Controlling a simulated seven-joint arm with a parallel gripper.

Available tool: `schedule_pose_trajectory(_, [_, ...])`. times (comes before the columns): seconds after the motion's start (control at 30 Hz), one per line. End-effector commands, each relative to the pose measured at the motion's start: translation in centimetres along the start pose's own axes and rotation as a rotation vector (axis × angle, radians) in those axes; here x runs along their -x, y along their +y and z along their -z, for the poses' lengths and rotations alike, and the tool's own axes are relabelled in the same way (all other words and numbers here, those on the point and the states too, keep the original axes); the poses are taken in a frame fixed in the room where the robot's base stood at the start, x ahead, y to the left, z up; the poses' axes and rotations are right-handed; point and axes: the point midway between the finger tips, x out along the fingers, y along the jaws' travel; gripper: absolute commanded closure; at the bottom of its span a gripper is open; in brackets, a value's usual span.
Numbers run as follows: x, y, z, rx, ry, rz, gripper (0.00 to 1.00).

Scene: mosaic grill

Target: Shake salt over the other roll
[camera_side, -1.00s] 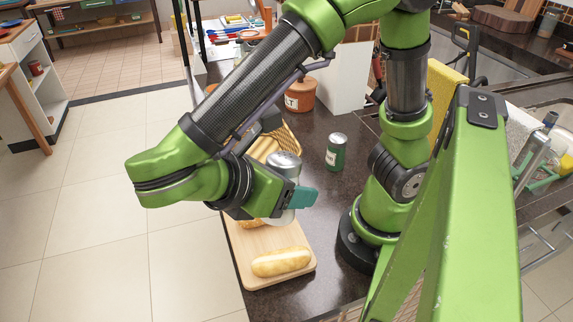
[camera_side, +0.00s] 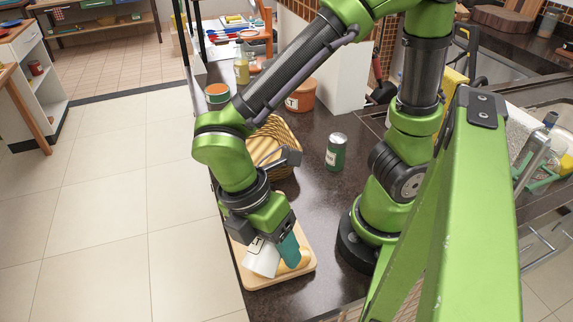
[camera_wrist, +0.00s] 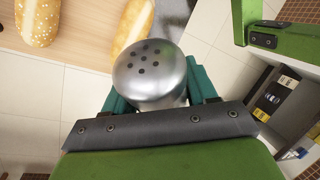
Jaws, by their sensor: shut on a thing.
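My gripper (camera_side: 277,240) is shut on a white salt shaker (camera_side: 262,259) between its green fingers. The shaker is tilted low over the front of the wooden board (camera_side: 252,281). Its silver lid with several holes (camera_wrist: 150,72) faces the camera in the wrist view; I cannot make out the lid in the side view.
A wicker basket (camera_side: 265,150) stands behind the board. A green can (camera_side: 336,152) stands to the right on the dark counter (camera_side: 325,205). A brown pot (camera_side: 301,96) and an orange-topped jar (camera_side: 217,95) are farther back. The counter's left edge drops to the tiled floor.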

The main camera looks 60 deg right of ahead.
Motion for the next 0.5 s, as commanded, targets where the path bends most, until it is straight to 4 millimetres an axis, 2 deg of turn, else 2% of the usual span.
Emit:
schedule_pose_trajectory(0.17, [-1.8, 0.4, 1.1, 0.03, 0.101, 0.019, 0.77])
schedule_pose_trajectory(0.5, [0.4, -0.3, 1.6, 0.148, 0.5, 0.083, 0.77])
